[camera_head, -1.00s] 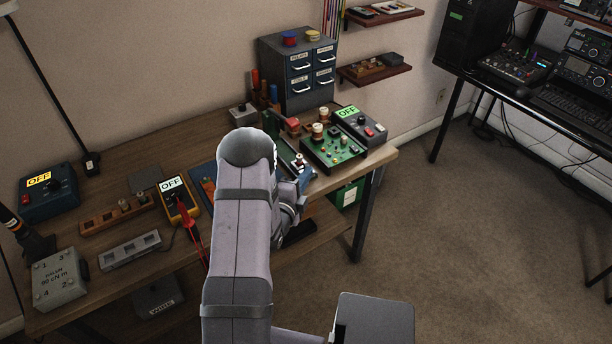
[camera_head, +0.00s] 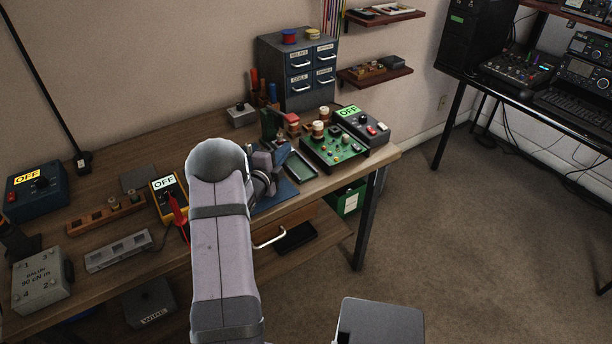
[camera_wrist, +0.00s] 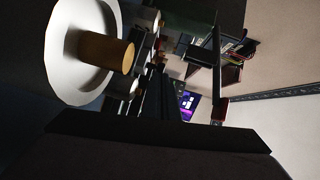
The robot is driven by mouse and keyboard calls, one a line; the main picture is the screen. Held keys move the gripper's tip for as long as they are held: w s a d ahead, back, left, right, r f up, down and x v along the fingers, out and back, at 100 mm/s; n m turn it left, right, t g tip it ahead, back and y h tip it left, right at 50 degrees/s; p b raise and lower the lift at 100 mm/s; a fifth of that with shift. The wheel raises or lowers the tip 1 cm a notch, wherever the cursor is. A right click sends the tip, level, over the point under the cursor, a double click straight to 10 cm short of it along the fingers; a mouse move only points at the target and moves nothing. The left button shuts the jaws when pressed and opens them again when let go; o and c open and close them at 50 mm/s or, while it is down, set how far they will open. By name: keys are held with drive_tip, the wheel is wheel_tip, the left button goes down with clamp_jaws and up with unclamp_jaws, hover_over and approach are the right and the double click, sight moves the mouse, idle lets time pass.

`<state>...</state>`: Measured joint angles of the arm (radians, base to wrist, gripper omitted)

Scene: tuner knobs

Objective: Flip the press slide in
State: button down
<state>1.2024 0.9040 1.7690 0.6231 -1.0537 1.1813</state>
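A dark green upright device with a red part on top, which looks like the press (camera_head: 269,124), stands on the bench left of the green circuit board. I cannot make out its slide or which way it is set. My gripper (camera_head: 279,154) is in front of the press, low over the bench, and my arm hides part of that area. Its fingers are too small in the head view to tell open from shut. In the wrist view a white disc with a tan cylinder (camera_wrist: 105,52) looms close at upper left; a dark bar crosses the bottom.
The green circuit board (camera_head: 334,150) with cream knobs and a grey box marked OFF (camera_head: 360,128) stand to the right. A shallow dark tray (camera_head: 301,166) lies near the front edge. A yellow meter (camera_head: 165,196) is left of my arm. A drawer cabinet (camera_head: 298,72) stands behind.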

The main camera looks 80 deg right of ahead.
drive_tip(key=shift+r, duration=0.15)
drive_tip(key=shift+s+a, duration=0.2)
drive_tip(key=shift+a, duration=0.15)
drive_tip(key=a, duration=0.1)
drive_tip(key=s+a, duration=0.1)
drive_tip(key=s, duration=0.1)
drive_tip(key=shift+a+r, duration=0.25)
drive_tip(key=shift+a, duration=0.15)
drive_tip(key=b+v, duration=0.2)
drive_tip(key=v, duration=0.7)
drive_tip(key=shift+w+a, duration=0.1)
drive_tip(key=shift+a, duration=0.25)
